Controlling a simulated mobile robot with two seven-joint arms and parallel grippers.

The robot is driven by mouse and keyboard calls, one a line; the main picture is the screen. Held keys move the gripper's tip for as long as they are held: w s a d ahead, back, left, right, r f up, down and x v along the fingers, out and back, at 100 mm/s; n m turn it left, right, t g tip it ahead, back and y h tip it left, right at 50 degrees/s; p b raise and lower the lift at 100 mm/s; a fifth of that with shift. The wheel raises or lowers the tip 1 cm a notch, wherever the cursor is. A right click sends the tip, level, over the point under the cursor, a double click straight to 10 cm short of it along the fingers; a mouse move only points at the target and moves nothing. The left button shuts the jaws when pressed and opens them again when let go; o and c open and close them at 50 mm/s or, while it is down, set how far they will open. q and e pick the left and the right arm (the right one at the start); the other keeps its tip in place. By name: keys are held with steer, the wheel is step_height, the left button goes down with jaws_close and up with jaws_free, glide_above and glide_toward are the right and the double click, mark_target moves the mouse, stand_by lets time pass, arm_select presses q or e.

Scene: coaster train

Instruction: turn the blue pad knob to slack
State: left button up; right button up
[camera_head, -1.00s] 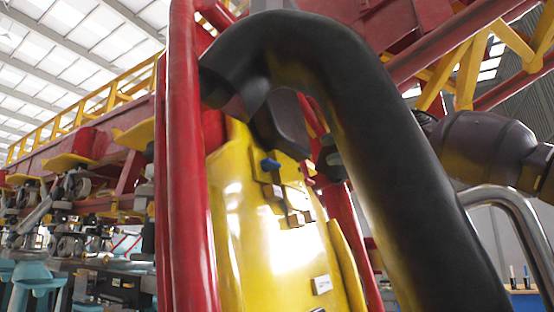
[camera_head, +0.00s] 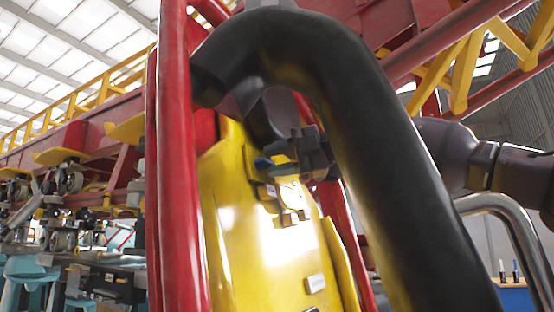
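The blue pad knob (camera_head: 262,163) is small and sits high on the yellow panel, behind the large black padded bar. My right gripper (camera_head: 284,156) is dark and comes in from the right, behind the black bar. Its fingertips are at the knob and overlap it in the picture. I cannot tell whether they touch it or are closed on it. The knob is partly hidden, so I cannot read its setting. My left gripper is not in view.
The black padded bar (camera_head: 372,150) arches across the front, with a red post (camera_head: 176,190) to its left. Small latches (camera_head: 292,216) and a white label (camera_head: 316,283) sit on the yellow panel (camera_head: 250,250). A shiny metal rail (camera_head: 515,225) stands at right.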

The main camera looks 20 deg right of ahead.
steer(key=shift+c, duration=0.3)
jaws_close()
steer(key=shift+n, duration=0.7)
steer(key=shift+o, duration=0.3)
jaws_free()
steer(key=b+v, duration=0.1)
steer(key=v, duration=1)
steer(key=shift+r, duration=0.2)
steer(key=shift+a, duration=0.15)
